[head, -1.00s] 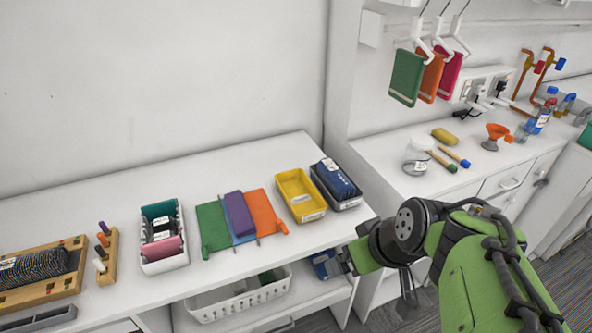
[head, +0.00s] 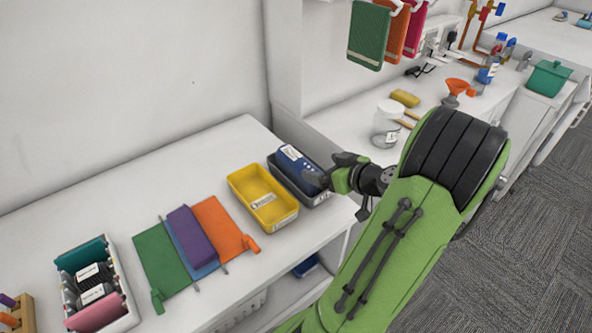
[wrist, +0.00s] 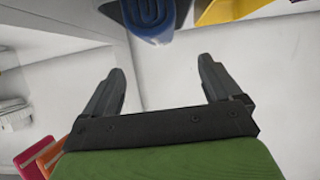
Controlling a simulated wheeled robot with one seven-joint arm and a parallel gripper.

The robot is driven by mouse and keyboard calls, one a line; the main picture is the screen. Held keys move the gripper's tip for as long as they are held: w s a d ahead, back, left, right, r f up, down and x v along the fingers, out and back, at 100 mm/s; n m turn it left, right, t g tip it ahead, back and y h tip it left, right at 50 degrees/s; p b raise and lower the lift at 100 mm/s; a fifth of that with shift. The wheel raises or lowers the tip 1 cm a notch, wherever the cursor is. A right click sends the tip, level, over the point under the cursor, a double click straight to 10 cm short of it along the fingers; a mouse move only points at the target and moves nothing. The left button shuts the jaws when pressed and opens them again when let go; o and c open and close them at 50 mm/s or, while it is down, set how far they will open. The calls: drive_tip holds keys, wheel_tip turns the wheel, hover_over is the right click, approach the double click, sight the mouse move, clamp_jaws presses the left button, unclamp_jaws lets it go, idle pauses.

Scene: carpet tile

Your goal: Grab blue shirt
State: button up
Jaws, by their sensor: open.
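A folded dark blue cloth item with a white label (head: 297,160), which looks like the blue shirt, lies in a dark grey bin (head: 318,198) at the right end of the white table. In the wrist view the rolled blue cloth (wrist: 150,14) is at the top middle, beyond my fingertips. My gripper (head: 318,180) is beside the bin's right side in the head view. Its two fingers (wrist: 160,80) are spread with nothing between them in the wrist view. My arm hides part of the table's right end.
A yellow bin (head: 262,222) stands just left of the grey bin. Green, blue, purple and orange pieces lie farther left, with a white basket (head: 125,318) beyond them. A clear jar (head: 386,128) stands on the counter behind my gripper. Coloured towels (head: 368,35) hang above.

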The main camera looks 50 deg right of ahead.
sight(301, 161)
drive_tip(key=x, duration=0.9)
drive_tip(key=shift+f, duration=0.15)
drive_tip(key=shift+s, duration=0.1)
drive_tip(key=c, duration=1.2)
